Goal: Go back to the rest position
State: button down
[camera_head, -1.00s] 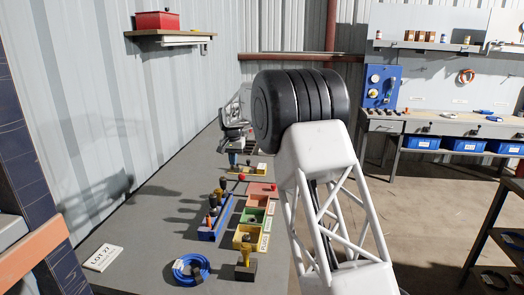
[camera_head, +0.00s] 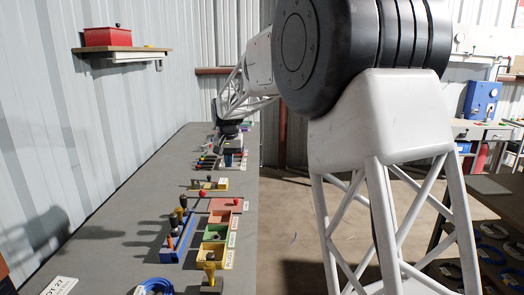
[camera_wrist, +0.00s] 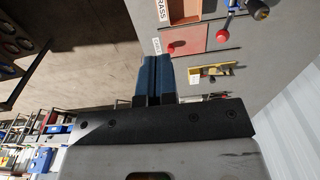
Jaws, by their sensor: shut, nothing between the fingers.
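My gripper (camera_head: 229,159) hangs over the far part of the grey bench (camera_head: 140,210) in the head view, small and partly hidden by my arm parts. In the wrist view its two blue fingers (camera_wrist: 157,78) are together with nothing between them. The fingers are apart from the red tray (camera_wrist: 185,38) and the yellow block (camera_wrist: 214,73) seen beyond them.
Red (camera_head: 226,204), green (camera_head: 215,231) and yellow (camera_head: 210,252) labelled trays line the bench's right edge. A blue tool rack (camera_head: 177,240) stands left of them. The bench's left side is mostly clear.

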jog(key=s+d+r+t, duration=0.1)
jog(key=s+d+r, duration=0.2)
jog(key=s+d, duration=0.85)
jog(key=s+d+r, duration=0.3)
jog(key=s+d, duration=0.5)
jog(key=s, duration=0.6)
jog(key=s+d+f, duration=0.3)
jog(key=s, duration=0.6)
jog(key=s+d+f, duration=0.3)
jog(key=s+d, duration=0.1)
jog(key=s, duration=0.6)
jog(key=s+d+f+t, duration=0.1)
jog(key=s+d+f, duration=0.2)
jog(key=s, duration=0.7)
jog(key=shift+s+d+f, duration=0.25)
jog(key=shift+f, duration=0.15)
